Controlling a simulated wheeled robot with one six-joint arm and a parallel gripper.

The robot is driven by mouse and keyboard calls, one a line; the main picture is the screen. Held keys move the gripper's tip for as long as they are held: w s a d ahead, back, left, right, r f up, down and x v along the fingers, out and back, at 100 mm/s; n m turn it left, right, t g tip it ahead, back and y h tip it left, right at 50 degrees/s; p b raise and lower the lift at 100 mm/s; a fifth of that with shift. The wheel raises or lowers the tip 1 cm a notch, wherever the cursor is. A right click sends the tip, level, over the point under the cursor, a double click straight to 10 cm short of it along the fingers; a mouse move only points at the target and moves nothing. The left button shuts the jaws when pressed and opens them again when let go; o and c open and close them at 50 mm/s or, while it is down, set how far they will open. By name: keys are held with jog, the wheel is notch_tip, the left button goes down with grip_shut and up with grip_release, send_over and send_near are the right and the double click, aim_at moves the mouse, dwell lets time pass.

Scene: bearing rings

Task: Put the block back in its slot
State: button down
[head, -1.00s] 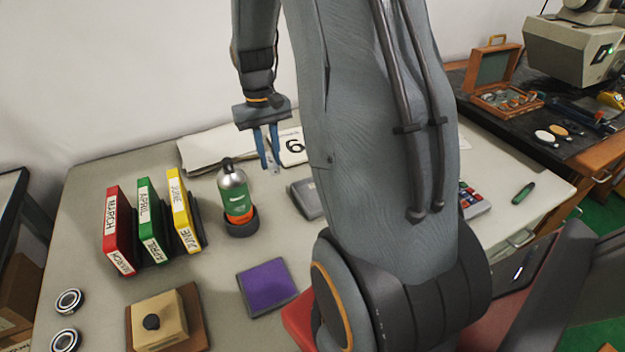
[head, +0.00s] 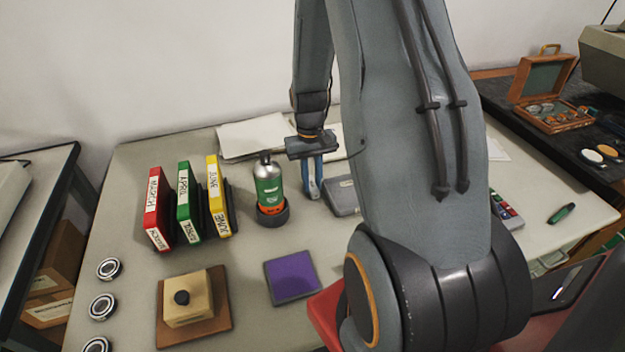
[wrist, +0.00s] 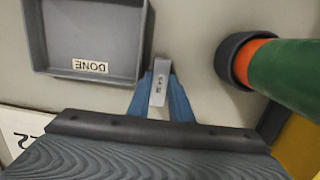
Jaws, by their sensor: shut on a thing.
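My gripper (head: 313,188) has blue fingers and points down over the table, between the green bottle and the grey tray. In the wrist view my gripper (wrist: 160,92) is shut on a small silver metal block (wrist: 159,82) with dark marking on its face. The block juts out past the fingertips. I cannot tell whether it touches the table. An open wooden case (head: 552,98) with small parts stands on the dark bench at the right.
The grey tray (head: 342,196), labelled DONE in the wrist view (wrist: 60,72), is beside my gripper. The green bottle (head: 268,185) stands in a dark ring holder.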

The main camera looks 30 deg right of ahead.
jog(key=shift+f, duration=0.15)
jog(key=c, duration=1.9)
grip_release()
